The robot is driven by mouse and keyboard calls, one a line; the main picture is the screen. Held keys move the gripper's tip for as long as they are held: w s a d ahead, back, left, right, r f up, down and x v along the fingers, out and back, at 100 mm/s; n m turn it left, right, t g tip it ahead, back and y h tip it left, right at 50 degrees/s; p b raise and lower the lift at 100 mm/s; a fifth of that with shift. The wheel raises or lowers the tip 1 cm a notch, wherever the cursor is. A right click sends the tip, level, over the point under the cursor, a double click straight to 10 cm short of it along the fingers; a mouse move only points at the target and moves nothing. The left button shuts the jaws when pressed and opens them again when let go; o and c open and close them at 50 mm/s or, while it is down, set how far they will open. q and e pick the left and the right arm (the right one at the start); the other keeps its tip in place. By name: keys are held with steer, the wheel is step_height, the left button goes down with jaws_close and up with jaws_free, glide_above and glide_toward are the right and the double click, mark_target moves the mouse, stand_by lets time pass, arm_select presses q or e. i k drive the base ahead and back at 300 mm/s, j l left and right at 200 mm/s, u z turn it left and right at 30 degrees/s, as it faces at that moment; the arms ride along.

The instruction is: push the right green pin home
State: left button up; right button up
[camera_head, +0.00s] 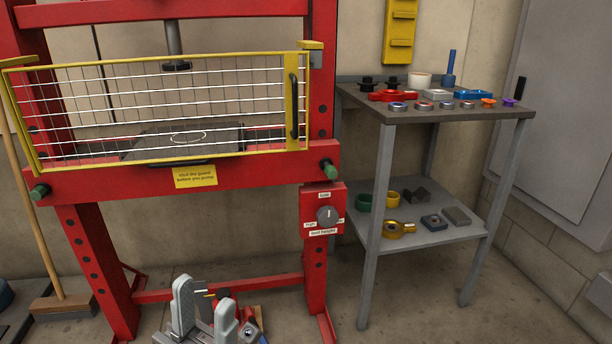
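The right green pin (328,170) sits at the right end of the red press's cross beam (250,167). Its green knob stands out in front of the beam; how deep the pin is seated I cannot tell. A second green pin (40,191) sits at the beam's left end. My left gripper (205,308) is low at the bottom of the picture, in front of the press and well below the right pin. Its two grey fingers are apart, and I see nothing held between them. My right gripper is not in view.
A yellow mesh guard (293,100) covers the press opening. A red dial box (325,215) hangs below the right pin. A grey table (440,112) with rings and tools stands on the right. A broom (62,304) leans at left.

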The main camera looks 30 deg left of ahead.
mark_target(331, 172)
steer(key=i+j+u, duration=0.1)
steer(key=u, duration=0.35)
steer(key=i+u, duration=0.15)
steer(key=u, duration=0.3)
steer(key=i+u, duration=0.15)
steer(key=u, duration=0.3)
